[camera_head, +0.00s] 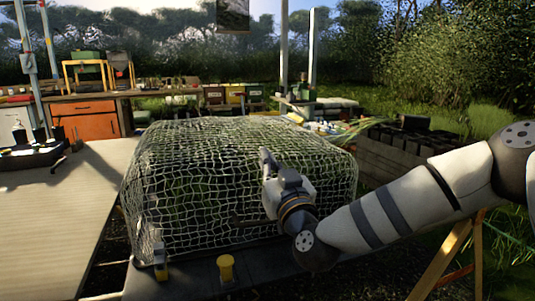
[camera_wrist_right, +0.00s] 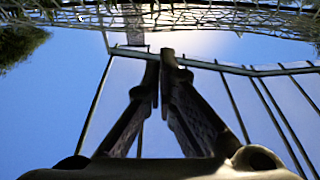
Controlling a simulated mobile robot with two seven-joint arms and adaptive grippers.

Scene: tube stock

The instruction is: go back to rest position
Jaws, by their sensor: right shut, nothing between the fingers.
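My right gripper (camera_head: 266,158) is in front of a net-covered frame (camera_head: 180,185) in the head view, with its arm coming in from the right. In the right wrist view the two fingers of my right gripper (camera_wrist_right: 166,56) meet at their tips, shut with nothing between them. Netting (camera_wrist_right: 200,18) crosses the top of that view, with thin bars and sky behind the fingers. I cannot tell whether the gripper touches the net. My left gripper is not in view.
A pale tabletop (camera_head: 65,215) lies at the left, largely bare. A yellow knob-like piece (camera_head: 226,268) stands on the dark front ledge. A dark slatted crate (camera_head: 385,160) stands at the right behind my arm. A bench with an orange cabinet (camera_head: 90,125) is at the back left.

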